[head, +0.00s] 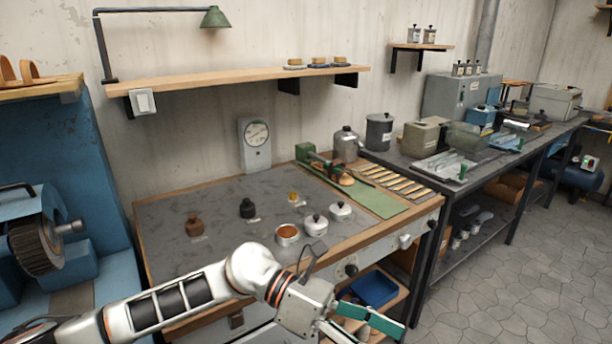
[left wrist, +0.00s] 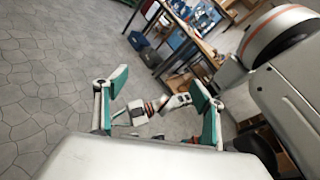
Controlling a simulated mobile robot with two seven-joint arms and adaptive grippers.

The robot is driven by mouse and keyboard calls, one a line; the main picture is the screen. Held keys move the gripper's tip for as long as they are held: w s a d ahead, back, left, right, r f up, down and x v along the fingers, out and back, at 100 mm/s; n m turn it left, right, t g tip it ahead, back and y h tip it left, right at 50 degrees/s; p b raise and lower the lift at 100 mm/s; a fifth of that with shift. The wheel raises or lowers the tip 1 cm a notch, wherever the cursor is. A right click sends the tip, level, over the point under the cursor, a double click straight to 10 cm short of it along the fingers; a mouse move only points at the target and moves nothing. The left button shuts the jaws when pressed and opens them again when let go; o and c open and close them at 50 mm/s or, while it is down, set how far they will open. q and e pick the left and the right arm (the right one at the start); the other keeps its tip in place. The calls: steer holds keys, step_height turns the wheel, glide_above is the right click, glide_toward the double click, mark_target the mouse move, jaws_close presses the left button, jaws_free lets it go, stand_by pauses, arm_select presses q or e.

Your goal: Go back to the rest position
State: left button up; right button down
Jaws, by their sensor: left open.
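My left gripper (head: 368,318) hangs in front of the workbench at the bottom of the head view, its arm coming in from the left. Its green fingertips show apart in the left wrist view (left wrist: 158,84), with nothing held between them. It is near the bench's open drawer and blue tray (head: 374,289), clear of the things on the bench top. Beyond the fingers, the left wrist view shows another arm part with a gripper (left wrist: 131,116), probably my right one; it is too small to tell its finger state. The right gripper does not show in the head view.
A blue machine (head: 40,240) stands at left. A dark side bench (head: 400,158) runs along the right. The tiled floor (head: 500,275) at right is clear.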

arm_select(q)
steer(key=w+a+r+n+t+h, duration=0.1)
steer(key=w+r+n+t+h, duration=0.15)
steer(key=n+t+h, duration=0.4)
steer(key=w+a+r+n+t+h, duration=0.15)
steer(key=w+n+t, duration=0.25)
steer(key=n, duration=0.6)
steer(key=w+a+f+n+t+y, duration=0.35)
steer(key=a+f+n+t, duration=0.2)
steer(key=n, duration=0.35)
steer(key=w+a+f+n+t+y, duration=0.2)
steer(key=a+f+n+t+y, duration=0.35)
steer(key=n, duration=0.35)
steer(key=s+a+f+n+y, duration=0.3)
steer(key=a+f+n+y, duration=0.45)
steer(key=f, duration=0.65)
steer(key=s+a+f+n+g+y, duration=0.3)
steer(key=s+a+f+n, duration=0.3)
steer(key=s+a+f, duration=0.5)
step_height(320, 180, down, 4)
steer(key=shift+s+a+r+n+g, duration=0.2)
steer(key=shift+s+a+n+g, duration=0.15)
steer(key=shift+s+g, duration=0.25)
